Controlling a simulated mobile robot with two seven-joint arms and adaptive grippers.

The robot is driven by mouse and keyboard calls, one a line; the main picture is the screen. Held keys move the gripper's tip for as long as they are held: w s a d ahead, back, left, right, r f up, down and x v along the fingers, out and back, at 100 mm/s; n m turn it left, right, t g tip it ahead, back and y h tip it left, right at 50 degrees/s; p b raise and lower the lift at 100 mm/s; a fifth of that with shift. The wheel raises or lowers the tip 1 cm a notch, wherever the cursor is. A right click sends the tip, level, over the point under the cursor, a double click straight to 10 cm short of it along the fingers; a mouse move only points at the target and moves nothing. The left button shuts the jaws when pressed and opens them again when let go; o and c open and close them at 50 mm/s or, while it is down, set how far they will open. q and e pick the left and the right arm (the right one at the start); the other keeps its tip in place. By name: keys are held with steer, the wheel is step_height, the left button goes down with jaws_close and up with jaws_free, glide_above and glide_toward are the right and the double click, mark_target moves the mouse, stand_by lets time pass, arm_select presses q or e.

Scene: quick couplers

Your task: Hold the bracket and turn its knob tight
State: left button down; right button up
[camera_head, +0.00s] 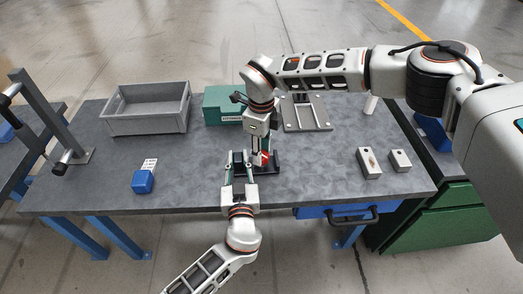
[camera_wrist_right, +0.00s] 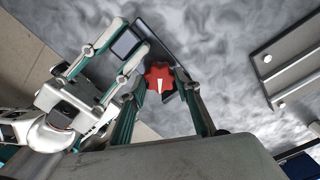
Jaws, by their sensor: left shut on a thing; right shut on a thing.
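The bracket is dark, with a flat base (camera_head: 270,170) on the table's front middle; its plate also shows in the right wrist view (camera_wrist_right: 160,36). A red lobed knob (camera_head: 264,158) with a white pointer mark sits on it, clearer in the right wrist view (camera_wrist_right: 158,80). My left gripper (camera_head: 239,162) reaches in from the front and is shut on the bracket's dark upright block (camera_wrist_right: 125,42). My right gripper (camera_head: 262,153) points down from above and is shut on the knob, one finger on each side. The knob's contact with the fingertips is partly hidden in the head view.
A grey bin (camera_head: 148,110) and a green case (camera_head: 222,106) stand at the back. A metal plate fixture (camera_head: 306,113) lies behind my right gripper. A blue block (camera_head: 143,181) is at the left; two metal blocks (camera_head: 369,163) are at the right. The front-left table is mostly clear.

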stand_by(0.3)
steer(key=o, duration=1.1)
steer(key=n, duration=0.7)
step_height(320, 180, up, 12)
